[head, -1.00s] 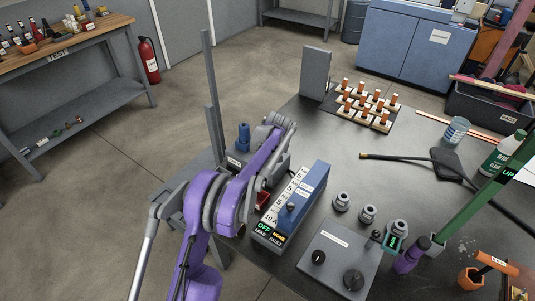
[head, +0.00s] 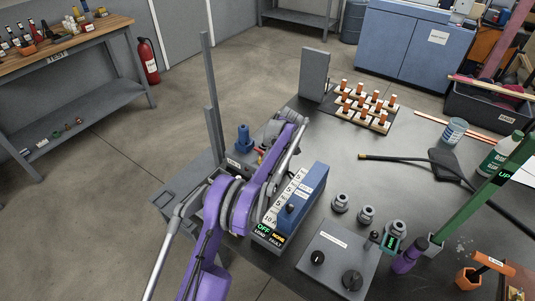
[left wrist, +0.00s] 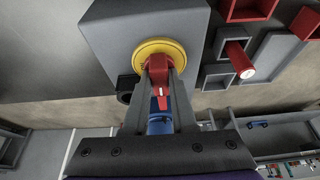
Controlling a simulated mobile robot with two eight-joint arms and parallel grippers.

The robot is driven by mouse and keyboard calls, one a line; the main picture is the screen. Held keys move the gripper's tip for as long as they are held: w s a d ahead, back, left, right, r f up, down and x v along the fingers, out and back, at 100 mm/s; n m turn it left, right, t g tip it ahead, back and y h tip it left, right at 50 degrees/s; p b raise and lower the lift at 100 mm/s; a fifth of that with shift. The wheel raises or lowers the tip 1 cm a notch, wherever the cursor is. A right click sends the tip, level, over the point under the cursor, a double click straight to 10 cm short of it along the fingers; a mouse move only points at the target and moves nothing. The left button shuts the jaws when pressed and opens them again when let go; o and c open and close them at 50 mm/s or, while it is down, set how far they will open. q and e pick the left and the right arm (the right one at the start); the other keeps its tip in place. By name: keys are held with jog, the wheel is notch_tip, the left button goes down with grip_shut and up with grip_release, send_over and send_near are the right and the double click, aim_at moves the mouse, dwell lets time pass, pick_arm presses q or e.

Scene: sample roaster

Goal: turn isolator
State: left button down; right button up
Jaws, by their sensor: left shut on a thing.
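In the left wrist view the isolator has a red handle (left wrist: 160,98) on a round yellow plate (left wrist: 144,52), fixed to a grey box (left wrist: 105,28). My left gripper (left wrist: 162,78) has a finger on each side of the red handle and is shut on it. The handle points down toward my wrist in that view. In the head view my purple left arm covers most of the isolator and the gripper's fingers, so the grip cannot be seen there. My right gripper is in neither view.
A blue unit (head: 309,190) with OFF and NONE displays stands just right of my left arm. A grey control box with knobs (head: 336,258) is nearer. A blue cylinder (head: 243,138) stands behind the arm. Grey posts (head: 207,100) rise at left.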

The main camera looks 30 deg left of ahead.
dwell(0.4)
pick_arm(q)
jog(key=c, duration=0.7)
grip_release()
jog(key=v, duration=1.1)
